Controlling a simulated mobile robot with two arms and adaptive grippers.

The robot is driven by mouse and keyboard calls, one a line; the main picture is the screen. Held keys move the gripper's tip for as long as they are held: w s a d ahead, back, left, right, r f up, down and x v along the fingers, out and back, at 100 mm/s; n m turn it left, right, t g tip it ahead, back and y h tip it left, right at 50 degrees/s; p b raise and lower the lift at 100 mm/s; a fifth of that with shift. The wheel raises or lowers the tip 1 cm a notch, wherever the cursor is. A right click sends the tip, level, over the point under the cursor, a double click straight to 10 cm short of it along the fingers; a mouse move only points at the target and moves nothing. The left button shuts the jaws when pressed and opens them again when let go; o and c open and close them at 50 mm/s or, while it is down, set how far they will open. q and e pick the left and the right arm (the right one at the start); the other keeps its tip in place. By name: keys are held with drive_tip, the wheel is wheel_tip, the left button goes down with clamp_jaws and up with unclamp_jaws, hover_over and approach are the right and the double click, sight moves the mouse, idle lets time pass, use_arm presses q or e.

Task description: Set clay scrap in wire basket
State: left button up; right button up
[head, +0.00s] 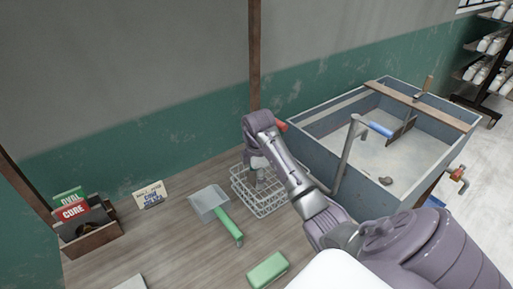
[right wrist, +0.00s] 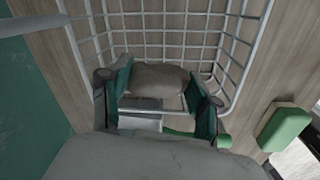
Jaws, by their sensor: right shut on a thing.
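The white wire basket (head: 268,207) stands on the wooden table in the head view. It also shows around the fingers in the right wrist view (right wrist: 228,72). My right gripper (head: 258,172) reaches down into the basket from above. In the right wrist view my right gripper (right wrist: 158,92) is shut on a grey-brown clay scrap (right wrist: 157,77), which sits between its green-padded fingers, within the basket's outline. I cannot tell whether the scrap touches the basket floor. In the head view the arm and gripper hide the scrap. My left gripper is not in view.
A box with cards (head: 92,238) stands far left.

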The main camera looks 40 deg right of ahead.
drive_tip(key=shift+f, duration=1.7)
drive_tip(key=shift+f, duration=0.6)
drive_tip(key=o, duration=1.2)
drive_tip(key=shift+r, duration=0.1)
drive_tip(key=r, duration=0.7)
drive_tip(key=shift+s+a+r, duration=0.1)
drive_tip(key=shift+s+r, duration=0.05)
drive_tip(key=shift+s, duration=0.05)
drive_tip(key=shift+s+a+r, duration=0.1)
drive_tip(key=shift+r, duration=0.55)
